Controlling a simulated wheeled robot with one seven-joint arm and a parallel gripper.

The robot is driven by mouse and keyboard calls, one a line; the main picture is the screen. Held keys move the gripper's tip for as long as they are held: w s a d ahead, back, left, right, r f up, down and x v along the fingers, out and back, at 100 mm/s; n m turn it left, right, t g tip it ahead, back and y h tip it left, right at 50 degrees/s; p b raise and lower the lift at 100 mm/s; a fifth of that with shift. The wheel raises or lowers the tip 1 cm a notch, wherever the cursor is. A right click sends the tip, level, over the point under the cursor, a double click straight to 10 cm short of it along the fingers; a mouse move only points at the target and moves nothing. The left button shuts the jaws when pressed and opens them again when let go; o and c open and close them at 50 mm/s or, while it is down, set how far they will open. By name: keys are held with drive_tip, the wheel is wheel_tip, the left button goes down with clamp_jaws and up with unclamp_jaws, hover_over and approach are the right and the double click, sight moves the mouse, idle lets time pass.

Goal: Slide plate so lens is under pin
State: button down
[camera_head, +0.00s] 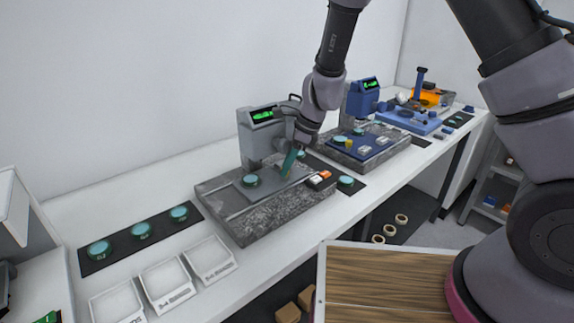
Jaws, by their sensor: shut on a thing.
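The grey plate (268,188) lies flat on a speckled granite base in the middle of the bench. A round teal lens (250,180) sits on its left part. My gripper (287,172) comes down from above at the plate's right part, to the right of the lens. Its teal fingers are shut at the plate; the exact grip point is too small to see. The grey gauge (261,117) with a green display stands behind the plate. Its pin is hard to make out, so I cannot tell how the lens lines up with it.
A dark mat (122,255) with several teal lenses lies at the left, behind white trays (167,278). Orange and white small blocks (319,179) and another teal lens (346,181) are right of the plate. A blue gauge (362,98) stands further right.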

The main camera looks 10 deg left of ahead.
sight(297, 175)
idle(0.4)
drive_tip(key=shift+w+d, duration=1.3)
drive_tip(key=shift+w, duration=0.15)
drive_tip(key=c, duration=0.7)
unclamp_jaws()
drive_tip(key=shift+o, duration=0.2)
drive_tip(key=shift+r, duration=0.15)
drive_tip(key=v, duration=1)
drive_tip(key=shift+r, duration=0.25)
drive_tip(key=shift+d, duration=0.15)
